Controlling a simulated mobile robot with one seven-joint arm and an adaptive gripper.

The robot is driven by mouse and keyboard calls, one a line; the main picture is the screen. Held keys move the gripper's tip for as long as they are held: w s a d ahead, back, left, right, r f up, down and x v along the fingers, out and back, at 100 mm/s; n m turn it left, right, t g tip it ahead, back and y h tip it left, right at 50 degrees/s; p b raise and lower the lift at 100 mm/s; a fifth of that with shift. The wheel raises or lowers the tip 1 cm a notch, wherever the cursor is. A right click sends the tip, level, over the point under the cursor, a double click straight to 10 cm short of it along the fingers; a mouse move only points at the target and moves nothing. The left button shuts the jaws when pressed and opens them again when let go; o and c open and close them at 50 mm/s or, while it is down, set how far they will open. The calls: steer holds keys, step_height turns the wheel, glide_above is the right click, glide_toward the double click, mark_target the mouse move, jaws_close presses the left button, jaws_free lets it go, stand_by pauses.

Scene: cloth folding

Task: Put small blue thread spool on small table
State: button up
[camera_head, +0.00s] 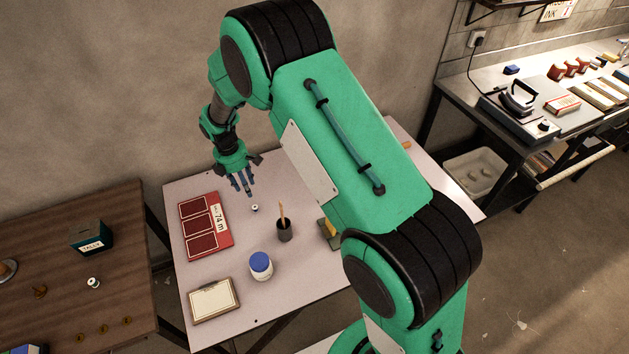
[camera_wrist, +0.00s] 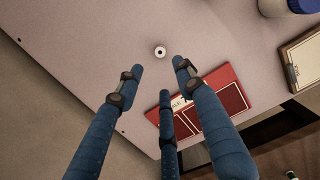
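A small spool (camera_head: 254,208) with a white top stands on the pale table (camera_head: 275,308), just beyond my fingertips. In the wrist view the spool (camera_wrist: 160,51) shows as a white disc with a dark centre; its thread colour is too small to tell. My gripper (camera_head: 247,190) hangs above the pale table, pointing down. In the wrist view its three blue fingers (camera_wrist: 160,77) are spread and empty, with the spool a little past their tips and not touched. Another small white-topped spool (camera_head: 93,283) stands on the dark wooden table (camera_head: 55,240) at the left.
The pale table also holds a red case (camera_head: 203,226), a dark cup with a stick (camera_head: 284,230), a blue-lidded jar (camera_head: 261,266) and a framed card (camera_head: 214,300). A dark tally box (camera_head: 91,237) stands on the wooden table. A bench with an iron (camera_head: 516,98) is at right.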

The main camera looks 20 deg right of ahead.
steer(key=s+d+r+m+t, duration=0.1)
steer(key=s+d+r+m, duration=0.3)
steer(key=r, duration=0.6)
steer(key=s+d+r+m+t, duration=0.1)
steer(key=s+r+m, duration=0.1)
steer(key=s+r, duration=0.6)
steer(key=s+d+r+m+t, duration=0.1)
steer(key=s+d+r+m, duration=0.2)
steer(key=r, duration=0.9)
steer(key=s+d+r+m+t, duration=0.1)
steer(key=s+r+m, duration=0.1)
steer(key=s, duration=0.6)
steer(key=s+d+r+m+t, duration=0.1)
steer(key=s+d+r+m, duration=0.1)
steer(key=s, duration=0.7)
steer(key=s+d+r+m+y, duration=0.1)
steer(key=s+r+m, duration=0.3)
steer(key=s, duration=0.4)
steer(key=shift+s+d+r+m+t, duration=0.25)
steer(key=shift+d+m+t, duration=0.2)
steer(key=shift+m, duration=0.45)
